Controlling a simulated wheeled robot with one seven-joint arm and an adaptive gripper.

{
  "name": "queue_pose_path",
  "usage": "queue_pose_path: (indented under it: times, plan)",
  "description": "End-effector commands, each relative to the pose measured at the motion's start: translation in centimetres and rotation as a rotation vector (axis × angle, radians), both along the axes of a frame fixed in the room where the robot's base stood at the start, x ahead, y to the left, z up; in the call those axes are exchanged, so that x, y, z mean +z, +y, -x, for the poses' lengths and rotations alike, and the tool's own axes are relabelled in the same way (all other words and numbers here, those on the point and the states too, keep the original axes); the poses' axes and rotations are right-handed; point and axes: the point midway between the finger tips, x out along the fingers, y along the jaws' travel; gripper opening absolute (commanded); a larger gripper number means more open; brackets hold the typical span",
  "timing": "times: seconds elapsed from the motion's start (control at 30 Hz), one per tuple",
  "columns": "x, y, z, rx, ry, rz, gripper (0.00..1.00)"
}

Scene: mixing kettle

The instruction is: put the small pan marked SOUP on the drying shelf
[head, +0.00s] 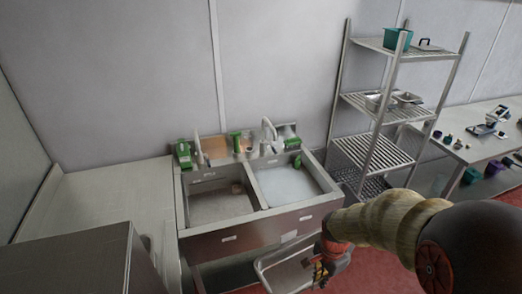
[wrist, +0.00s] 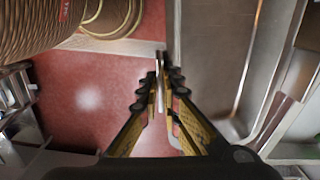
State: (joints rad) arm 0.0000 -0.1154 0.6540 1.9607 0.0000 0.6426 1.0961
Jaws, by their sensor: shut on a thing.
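My gripper (head: 320,270) is low in front of the sink, right of the picture's middle. It is shut on the edge of a steel pan (head: 287,268) with rounded corners, which hangs to its left, partly cut off by the bottom of the picture. In the wrist view the fingers (wrist: 160,75) close at the edge of the pan (wrist: 210,60), which fills the right side. I cannot read a SOUP mark on it. The drying shelf (head: 375,150) is a slatted steel rack at the right, behind my arm; its third level looks empty.
A two-basin sink (head: 212,242) stands left of the rack, with soapy water in the right basin. The rack's second level holds steel pans (head: 408,98); the top holds a teal container (head: 397,38). A table (head: 480,150) with small items is at the far right.

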Motion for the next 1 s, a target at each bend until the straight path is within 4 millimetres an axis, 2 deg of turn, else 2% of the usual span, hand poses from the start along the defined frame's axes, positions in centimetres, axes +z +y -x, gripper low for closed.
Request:
queue_pose_path:
  times: [0.27,0.47,0.67,0.8,1.0]
  plan:
    - [0.7,0.0,-1.4,0.225,-0.004,-0.001,0.0]
    - [0.3,0.0,-3.7,0.501,-0.004,-0.002,0.0]
    - [-2.6,0.0,-6.8,0.824,-0.001,-0.003,0.0]
    - [-6.4,0.0,-9.1,1.021,0.0,-0.005,0.0]
    - [-11.5,0.0,-11.0,1.1,-0.001,-0.004,0.0]
